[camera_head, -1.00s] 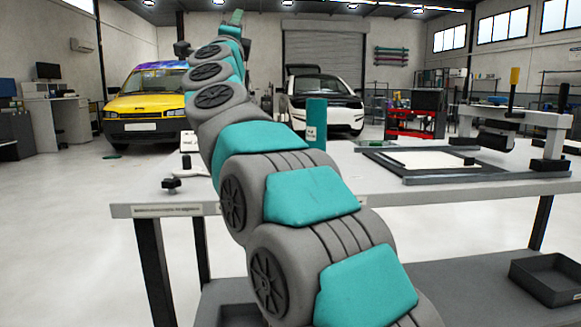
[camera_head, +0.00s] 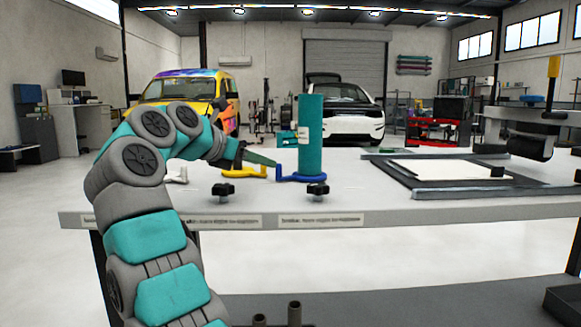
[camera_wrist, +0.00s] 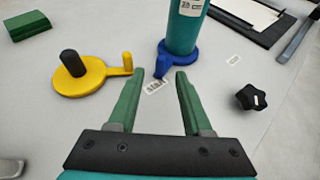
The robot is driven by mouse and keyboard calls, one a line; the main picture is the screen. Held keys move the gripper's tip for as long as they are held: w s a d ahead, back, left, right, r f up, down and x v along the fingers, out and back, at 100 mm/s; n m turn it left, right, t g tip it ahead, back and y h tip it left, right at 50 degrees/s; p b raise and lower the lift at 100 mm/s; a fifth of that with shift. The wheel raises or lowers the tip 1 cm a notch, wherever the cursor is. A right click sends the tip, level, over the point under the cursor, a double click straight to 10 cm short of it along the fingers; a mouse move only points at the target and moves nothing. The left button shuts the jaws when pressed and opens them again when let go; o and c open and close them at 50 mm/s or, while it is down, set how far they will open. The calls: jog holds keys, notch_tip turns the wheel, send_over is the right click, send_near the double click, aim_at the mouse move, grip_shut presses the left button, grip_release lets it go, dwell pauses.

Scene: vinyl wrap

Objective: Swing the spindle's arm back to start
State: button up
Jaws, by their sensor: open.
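A tall teal roll (camera_head: 311,140) stands upright on a round blue base (camera_head: 302,178). They also show in the wrist view as the roll (camera_wrist: 184,28) and base (camera_wrist: 188,52); a short blue arm (camera_wrist: 162,67) juts from the base toward my gripper. A yellow disc (camera_wrist: 70,85) with a dark upright peg (camera_wrist: 72,62) lies to the left; its yellow arm (camera_wrist: 118,71) points right and ends in an upright post. My gripper (camera_wrist: 160,74) is open and empty, with the blue arm's end just beyond and between its green fingertips. I cannot tell whether they touch.
Black star knobs (camera_head: 317,190) (camera_wrist: 250,97) sit near the table's front edge. A dark frame with a white sheet (camera_head: 450,170) lies to the right. A green block (camera_wrist: 27,25) lies at the far left in the wrist view.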

aim_at(279, 167)
jog(key=x, duration=0.7)
jog(key=shift+w+d+b, duration=0.15)
jog(key=shift+b, duration=0.15)
grip_shut()
dwell(1.1)
